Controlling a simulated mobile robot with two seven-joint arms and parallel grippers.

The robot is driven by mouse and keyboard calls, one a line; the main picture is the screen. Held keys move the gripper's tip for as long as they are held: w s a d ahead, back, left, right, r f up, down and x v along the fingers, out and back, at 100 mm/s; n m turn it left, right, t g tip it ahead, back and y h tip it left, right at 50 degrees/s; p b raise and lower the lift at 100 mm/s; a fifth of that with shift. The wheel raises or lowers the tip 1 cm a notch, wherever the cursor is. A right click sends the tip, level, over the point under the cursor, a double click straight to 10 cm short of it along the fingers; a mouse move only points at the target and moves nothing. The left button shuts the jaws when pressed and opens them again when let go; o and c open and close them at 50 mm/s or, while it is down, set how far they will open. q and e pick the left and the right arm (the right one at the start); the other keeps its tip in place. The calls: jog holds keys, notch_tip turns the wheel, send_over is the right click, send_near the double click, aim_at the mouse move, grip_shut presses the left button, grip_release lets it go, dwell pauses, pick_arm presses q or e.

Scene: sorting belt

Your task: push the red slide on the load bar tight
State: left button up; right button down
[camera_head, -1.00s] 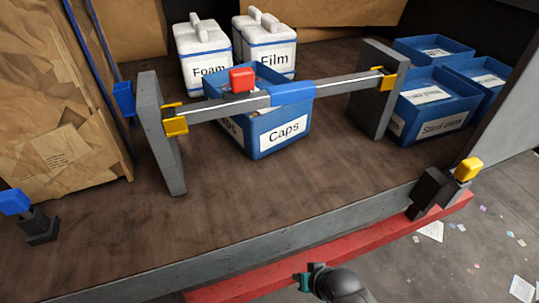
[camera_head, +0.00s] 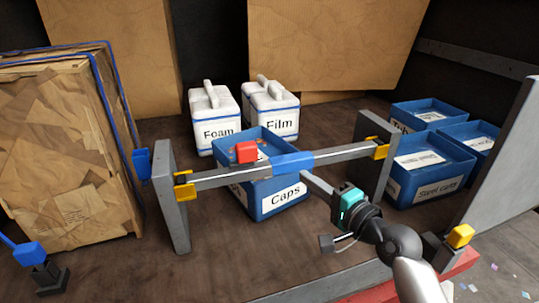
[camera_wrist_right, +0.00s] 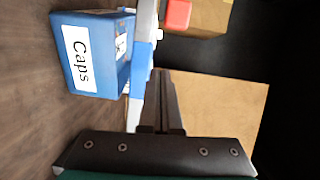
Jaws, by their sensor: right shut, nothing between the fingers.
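The load bar (camera_head: 222,177) spans two grey posts above the deck, with a blue sleeve (camera_head: 293,164) around its middle. The red slide (camera_head: 246,152) sits on top of the bar, left of the sleeve. It also shows at the top of the right wrist view (camera_wrist_right: 177,14), partly cut off. My right gripper (camera_head: 307,178) is shut and empty, with its tips close to the bar's near side around the right end of the sleeve. I cannot tell whether they touch. The closed fingers show in the right wrist view (camera_wrist_right: 160,85). My left gripper is out of view.
A blue Caps crate (camera_head: 283,203) stands under the bar. White Foam (camera_head: 217,112) and Film (camera_head: 273,107) boxes stand behind. Blue crates (camera_head: 430,183) stand at right, a wrapped carton (camera_head: 70,160) at left. Yellow latches (camera_head: 377,148) sit at the bar's ends.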

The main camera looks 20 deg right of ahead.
aim_at(243, 155)
jog(key=shift+w+d+r+m+t, duration=0.1)
jog(key=shift+d+r+m+t, duration=0.1)
jog(key=shift+r, duration=0.2)
jog(key=shift+w+d+r+m+t, duration=0.1)
jog(key=shift+r+m+t, duration=0.1)
jog(key=shift+r, duration=0.2)
jog(key=w+a+p, duration=0.2)
jog(key=w+a, duration=0.4)
jog(key=w, duration=0.3)
jog(key=shift+w+a, duration=0.2)
jog(key=shift+a, duration=0.2)
